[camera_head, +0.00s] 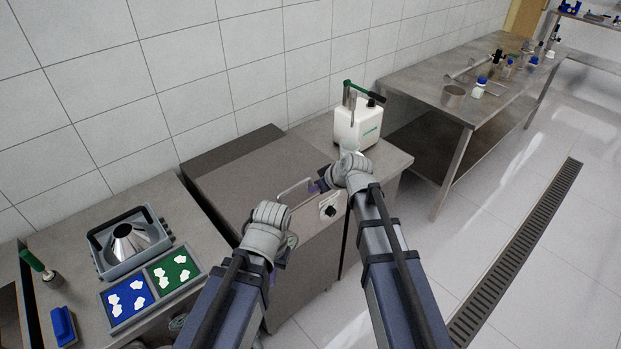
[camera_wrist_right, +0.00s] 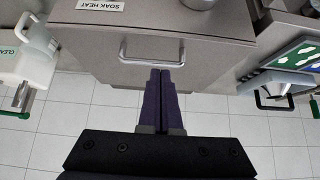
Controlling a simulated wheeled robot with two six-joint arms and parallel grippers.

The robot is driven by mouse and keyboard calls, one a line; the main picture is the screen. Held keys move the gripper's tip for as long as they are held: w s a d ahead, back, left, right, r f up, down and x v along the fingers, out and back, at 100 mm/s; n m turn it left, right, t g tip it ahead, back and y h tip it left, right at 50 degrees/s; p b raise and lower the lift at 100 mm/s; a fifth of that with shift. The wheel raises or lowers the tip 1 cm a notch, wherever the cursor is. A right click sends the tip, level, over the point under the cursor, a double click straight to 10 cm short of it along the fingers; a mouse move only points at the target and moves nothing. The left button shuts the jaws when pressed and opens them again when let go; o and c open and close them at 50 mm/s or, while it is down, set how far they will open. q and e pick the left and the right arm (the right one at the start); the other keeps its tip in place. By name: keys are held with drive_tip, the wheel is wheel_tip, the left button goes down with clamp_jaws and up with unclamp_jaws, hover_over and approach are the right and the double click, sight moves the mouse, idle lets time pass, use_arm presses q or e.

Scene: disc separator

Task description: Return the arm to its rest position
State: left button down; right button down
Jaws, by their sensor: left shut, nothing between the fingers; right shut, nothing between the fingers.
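My right gripper (camera_head: 320,185) is in front of the steel cabinet (camera_head: 305,245), near its bar handle (camera_head: 295,188). In the right wrist view its two purple fingers (camera_wrist_right: 165,75) are together and empty. Their tips lie just below the handle (camera_wrist_right: 152,62) in that picture; I cannot tell whether they touch it. My left gripper (camera_head: 284,254) is lower and to the left, before the cabinet's front. Its fingers are mostly hidden behind its wrist, and nothing shows in it.
A grey tray (camera_head: 103,262) with a metal cone and blue and green panels lies left. A steel table (camera_head: 425,85) stands at the back right.

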drive_tip(key=shift+f, duration=0.1)
drive_tip(key=s+f+m+g+h+b, duration=0.1)
drive_tip(key=s+f+g+h, duration=0.2)
drive_tip(key=s, duration=0.9)
drive_tip(key=s+a+f+m+g+h+b, duration=0.1)
drive_tip(key=s+f+m+g+h, duration=0.1)
drive_tip(key=s, duration=1.1)
wheel_tip(320, 180, down, 2)
drive_tip(key=shift+s+a+f+g+h+b, duration=0.3)
drive_tip(key=shift+g+h, duration=0.2)
drive_tip(key=shift+g, duration=0.4)
drive_tip(key=shift+w+d, duration=0.1)
